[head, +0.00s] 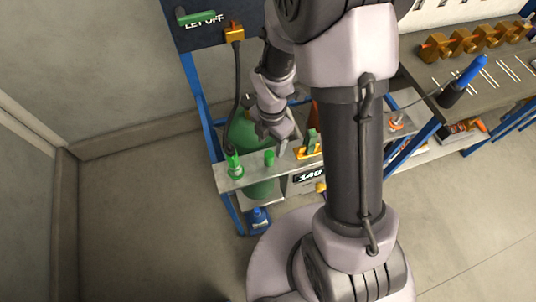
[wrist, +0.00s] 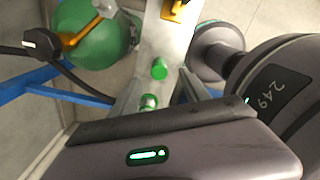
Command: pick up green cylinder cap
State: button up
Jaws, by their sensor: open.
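The small green cap (head: 269,158) stands on the narrow grey shelf (head: 228,183), near its front edge. In the wrist view a green cap (wrist: 159,69) stands on the grey surface, just beyond my fingers. My gripper (head: 272,133) is above and behind the cap in the head view, apart from it. In the wrist view my gripper (wrist: 160,88) is open, and a second green piece with a pale top (wrist: 149,101) shows between its fingers, partly hidden. I cannot tell whether the fingers touch that piece.
A large green gas cylinder (head: 242,131) stands behind the shelf. A green fitting (head: 235,165) stands left of the cap, near a black hose (head: 238,80). A blue bottle (head: 259,221) is below. The workbench (head: 425,68) is at right, and floor (head: 130,220) is clear at left.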

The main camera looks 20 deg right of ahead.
aim_at(269, 154)
jog(key=f+b, duration=0.1)
jog(key=f, duration=0.1)
jog(key=f+b, duration=0.1)
jog(key=f, duration=0.2)
jog(key=f+b, duration=0.1)
jog(key=f, duration=0.1)
jog(key=shift+a+f, duration=0.25)
jog(key=shift+a, duration=0.1)
jog(key=shift+r, duration=0.15)
grip_shut()
